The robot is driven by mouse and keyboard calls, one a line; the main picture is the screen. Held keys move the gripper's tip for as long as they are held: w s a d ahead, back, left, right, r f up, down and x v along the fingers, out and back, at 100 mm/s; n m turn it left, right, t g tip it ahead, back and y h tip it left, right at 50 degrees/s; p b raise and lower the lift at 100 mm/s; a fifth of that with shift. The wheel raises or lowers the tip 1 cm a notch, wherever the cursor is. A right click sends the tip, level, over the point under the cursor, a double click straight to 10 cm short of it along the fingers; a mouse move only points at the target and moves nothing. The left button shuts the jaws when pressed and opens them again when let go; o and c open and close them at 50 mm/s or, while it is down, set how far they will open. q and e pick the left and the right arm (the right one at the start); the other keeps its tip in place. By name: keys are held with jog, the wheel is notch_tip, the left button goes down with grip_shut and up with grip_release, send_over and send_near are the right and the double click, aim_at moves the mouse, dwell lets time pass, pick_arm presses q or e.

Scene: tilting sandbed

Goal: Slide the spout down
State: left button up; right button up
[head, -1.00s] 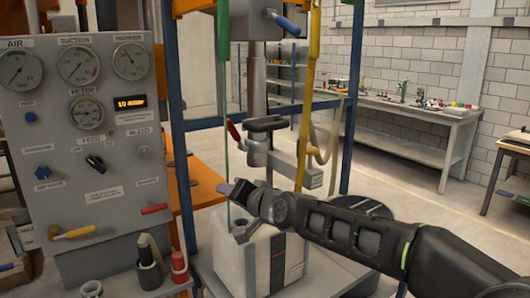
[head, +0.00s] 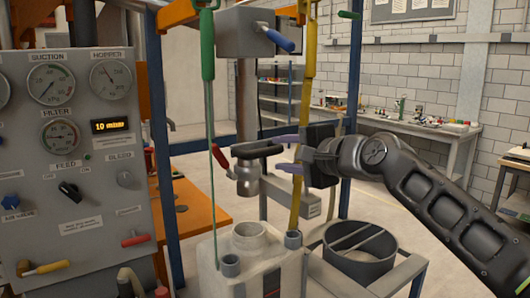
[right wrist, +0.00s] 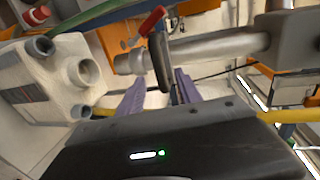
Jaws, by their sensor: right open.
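The spout is a vertical grey metal pipe (head: 246,100) under a grey block, with a wider metal collar (head: 247,183) at its lower end. A black handle (head: 258,150) sticks out to the right just above the collar. The spout's end hangs above, and apart from, the round opening (head: 248,231) of a white container (head: 262,270). My right gripper (head: 288,154) is open, its purple fingers above and below the level of the handle's end. In the right wrist view the handle (right wrist: 159,62) reaches between the fingertips; contact cannot be told. My left gripper is not in view.
A red lever (head: 220,156) sits left of the collar. A gauge panel (head: 80,190) stands at left, a round bin (head: 358,250) at lower right, and blue posts (head: 163,130) frame the spout.

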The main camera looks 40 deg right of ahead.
aim_at(268, 152)
jog(key=p+x, duration=0.1)
jog(key=x, duration=0.6)
jog(key=shift+w+d+f, duration=0.1)
jog(key=shift+w, duration=0.2)
jog(key=shift+c, duration=0.4)
grip_shut()
dwell(0.7)
